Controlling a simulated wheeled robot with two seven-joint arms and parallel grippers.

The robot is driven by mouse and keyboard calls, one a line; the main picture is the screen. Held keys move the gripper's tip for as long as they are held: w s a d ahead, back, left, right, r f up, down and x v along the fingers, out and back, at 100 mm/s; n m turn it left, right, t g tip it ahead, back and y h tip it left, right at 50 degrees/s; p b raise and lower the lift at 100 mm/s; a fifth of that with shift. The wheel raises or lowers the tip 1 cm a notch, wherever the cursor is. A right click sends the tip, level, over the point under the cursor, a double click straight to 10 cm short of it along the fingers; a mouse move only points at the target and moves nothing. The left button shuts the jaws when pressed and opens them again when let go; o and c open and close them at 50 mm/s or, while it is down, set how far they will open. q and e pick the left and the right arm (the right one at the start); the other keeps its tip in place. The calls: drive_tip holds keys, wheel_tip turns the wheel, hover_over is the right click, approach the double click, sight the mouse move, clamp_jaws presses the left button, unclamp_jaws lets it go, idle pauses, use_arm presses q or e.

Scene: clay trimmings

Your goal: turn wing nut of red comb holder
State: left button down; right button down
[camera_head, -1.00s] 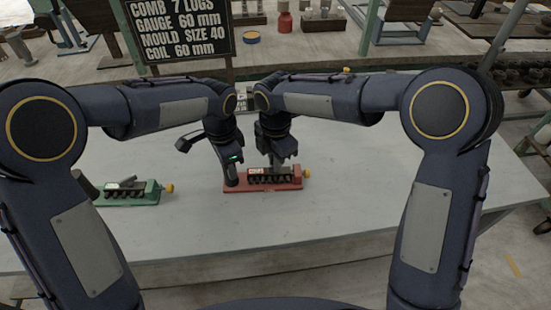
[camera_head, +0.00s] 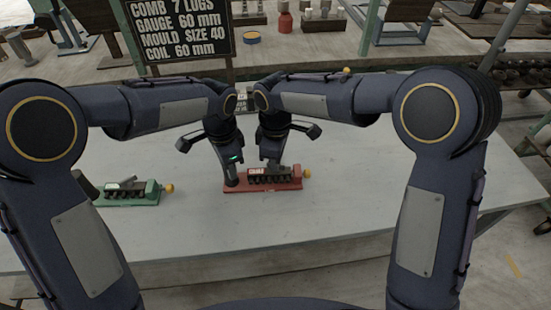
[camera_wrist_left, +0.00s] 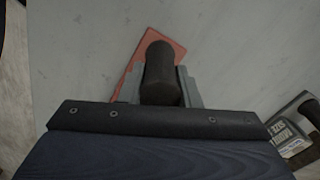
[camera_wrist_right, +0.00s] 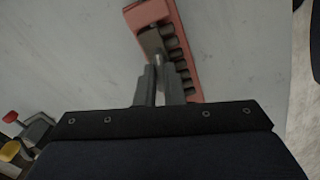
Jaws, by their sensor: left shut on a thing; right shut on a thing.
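The red comb holder (camera_head: 290,185) lies on the grey table with a row of dark lugs along it and a yellow knob (camera_head: 307,173) at its right end. My left gripper (camera_head: 232,170) is shut on the dark upright handle (camera_wrist_left: 160,72) at the holder's left end. My right gripper (camera_head: 272,162) is over the holder, right of the left one. In the right wrist view its fingers (camera_wrist_right: 161,78) are shut on the grey metal wing nut (camera_wrist_right: 152,42) above the lugs. The fingers partly hide the nut. The red holder also shows in that view (camera_wrist_right: 148,12).
A green comb holder (camera_head: 140,198) with a yellow knob lies at the left of the table (camera_head: 380,190), apart from the red one. A black sign (camera_head: 180,30) stands behind. The table right of the red holder is clear. My two wrists are close together.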

drive_tip(key=m, duration=0.5)
drive_tip(key=shift+m, duration=0.3)
drive_tip(key=m, duration=0.5)
drive_tip(key=shift+m, duration=0.4)
drive_tip(key=c, duration=1.5)
unclamp_jaws()
drive_tip(key=shift+c, duration=0.2)
drive_tip(key=shift+r, duration=0.15)
wheel_tip(320, 180, up, 12)
